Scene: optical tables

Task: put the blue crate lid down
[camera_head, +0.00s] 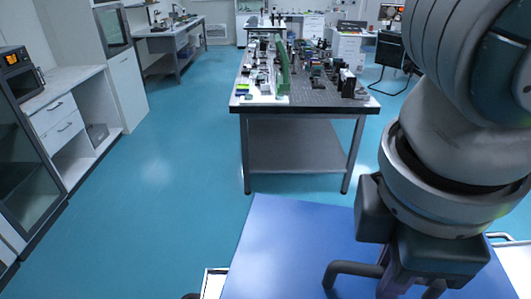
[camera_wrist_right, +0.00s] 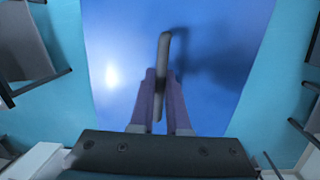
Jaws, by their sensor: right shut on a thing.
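The blue crate lid (camera_head: 290,240) is a flat blue panel low in the head view, with a dark bar handle (camera_head: 345,268) on top. My right gripper (camera_head: 395,284) comes down over the lid from the right and hides part of it. In the right wrist view, the two purple fingers of my right gripper (camera_wrist_right: 161,100) are shut on the handle (camera_wrist_right: 164,52), and the blue lid (camera_wrist_right: 225,45) spreads beyond them. I cannot tell whether the lid hangs free or rests on something. My left gripper is not in view.
A pale surface (camera_head: 212,284) with a dark edge shows beside the lid's lower left corner. An optical table (camera_head: 300,108) crowded with equipment stands ahead. A white cabinet with a counter (camera_head: 75,78) lines the left. Teal floor (camera_head: 165,190) is clear between them.

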